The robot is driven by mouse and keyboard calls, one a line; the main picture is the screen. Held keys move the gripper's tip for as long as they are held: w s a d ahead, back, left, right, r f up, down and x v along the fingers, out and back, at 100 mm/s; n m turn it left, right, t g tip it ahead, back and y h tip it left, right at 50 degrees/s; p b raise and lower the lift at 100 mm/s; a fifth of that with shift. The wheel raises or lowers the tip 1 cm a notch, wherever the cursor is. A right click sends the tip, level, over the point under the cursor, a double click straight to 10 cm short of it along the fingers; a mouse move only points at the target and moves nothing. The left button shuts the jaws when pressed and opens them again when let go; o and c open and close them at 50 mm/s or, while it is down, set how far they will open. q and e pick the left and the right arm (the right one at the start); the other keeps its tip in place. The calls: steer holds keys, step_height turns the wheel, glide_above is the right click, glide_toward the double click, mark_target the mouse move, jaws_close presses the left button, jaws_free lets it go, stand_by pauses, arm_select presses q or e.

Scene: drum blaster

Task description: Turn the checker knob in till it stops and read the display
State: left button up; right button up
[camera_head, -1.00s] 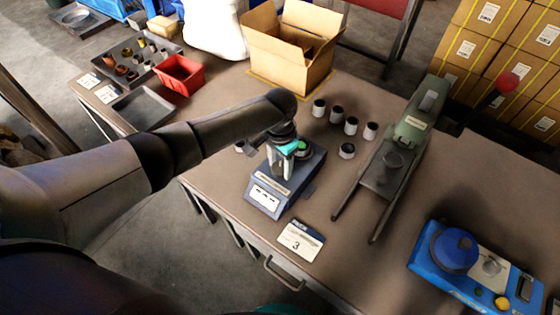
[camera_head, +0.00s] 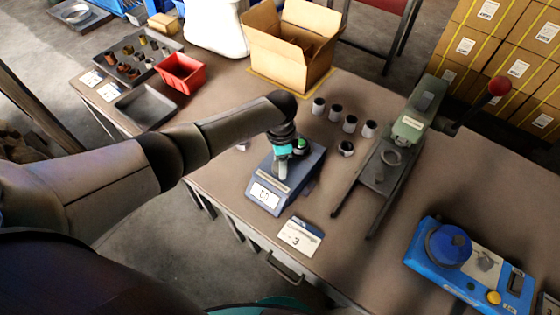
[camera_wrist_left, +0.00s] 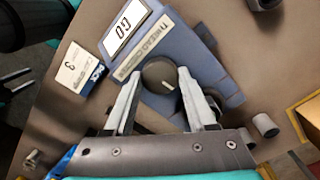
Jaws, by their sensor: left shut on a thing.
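The checker (camera_head: 285,172) is a blue-grey box on the table. Its white display (camera_head: 264,194) shows dark characters, perhaps two digits, too small to read surely; the display also shows in the left wrist view (camera_wrist_left: 124,27). The dark round checker knob (camera_wrist_left: 160,76) has a pale mark line. My left gripper (camera_wrist_left: 158,84) has its two pale fingers on either side of the knob, shut on it. In the head view my left gripper (camera_head: 283,165) points down onto the checker and hides most of the knob. My right gripper is not in view.
A card marked 3 (camera_head: 300,236) lies in front of the checker. Several small white-and-black cylinders (camera_head: 335,113) stand behind it. An open carton (camera_head: 290,45) and red bin (camera_head: 181,73) are behind.

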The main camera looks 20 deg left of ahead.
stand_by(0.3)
arm_select(q)
steer(key=o, duration=1.4)
steer(key=shift+c, duration=0.2)
steer(key=shift+r, duration=0.1)
step_height(320, 180, up, 15)
steer(key=p, duration=0.3)
